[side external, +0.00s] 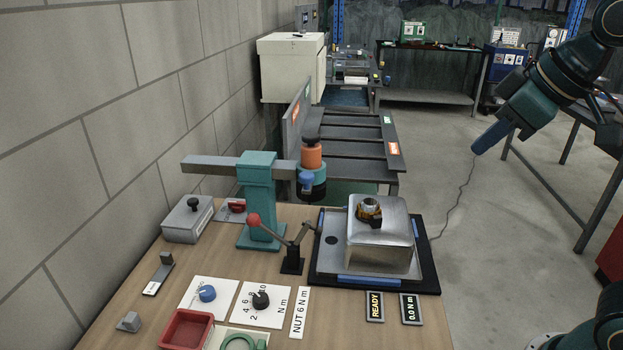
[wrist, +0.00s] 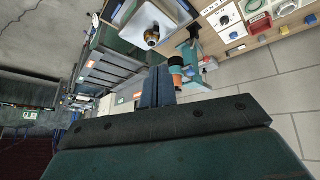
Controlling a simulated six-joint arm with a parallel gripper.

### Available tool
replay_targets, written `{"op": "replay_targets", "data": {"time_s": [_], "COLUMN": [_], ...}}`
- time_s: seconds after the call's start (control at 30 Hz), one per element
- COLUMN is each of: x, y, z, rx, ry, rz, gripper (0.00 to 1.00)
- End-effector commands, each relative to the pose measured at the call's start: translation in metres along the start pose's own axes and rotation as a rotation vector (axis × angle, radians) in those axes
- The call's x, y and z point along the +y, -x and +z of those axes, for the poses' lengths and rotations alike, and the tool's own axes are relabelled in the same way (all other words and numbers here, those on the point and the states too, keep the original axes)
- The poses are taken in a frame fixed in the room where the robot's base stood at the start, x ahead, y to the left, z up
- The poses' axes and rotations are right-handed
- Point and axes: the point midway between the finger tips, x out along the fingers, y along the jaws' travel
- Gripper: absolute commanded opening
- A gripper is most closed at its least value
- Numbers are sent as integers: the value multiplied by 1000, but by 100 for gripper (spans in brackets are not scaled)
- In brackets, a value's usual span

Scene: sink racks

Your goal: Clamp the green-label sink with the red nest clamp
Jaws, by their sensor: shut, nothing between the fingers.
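A silver block-shaped sink (side external: 380,250) sits in a black nest plate (side external: 430,272) with blue strips, on the right of the bench; a brass and black fitting (side external: 369,211) is on its top. I see no green label on it. The sink also shows at the top of the wrist view (wrist: 140,22). The clamp with a red ball knob (side external: 254,219) stands left of the nest; its arm reaches toward the plate, and I cannot tell if it touches the sink. My gripper (side external: 492,137) is shut and empty, high in the air right of the bench, away from both.
A teal press (side external: 258,200) with an orange and black head (side external: 311,155) stands behind the clamp. A rack (side external: 345,145) behind the bench carries green (side external: 387,119) and orange (side external: 393,148) labels. A red tray (side external: 187,330), dials and a READY display (side external: 374,306) lie in front.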

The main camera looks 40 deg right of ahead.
Motion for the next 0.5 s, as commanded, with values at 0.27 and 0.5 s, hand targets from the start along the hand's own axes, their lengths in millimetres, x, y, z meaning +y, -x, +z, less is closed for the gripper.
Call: {"op": "replay_targets", "data": {"time_s": [0.27, 0.5], "x": [-4, -22], "y": [-30, -59], "z": [-81, -145], "rx": [61, 103], "ry": [241, 463], "rz": [76, 173], "gripper": [0, 0]}}
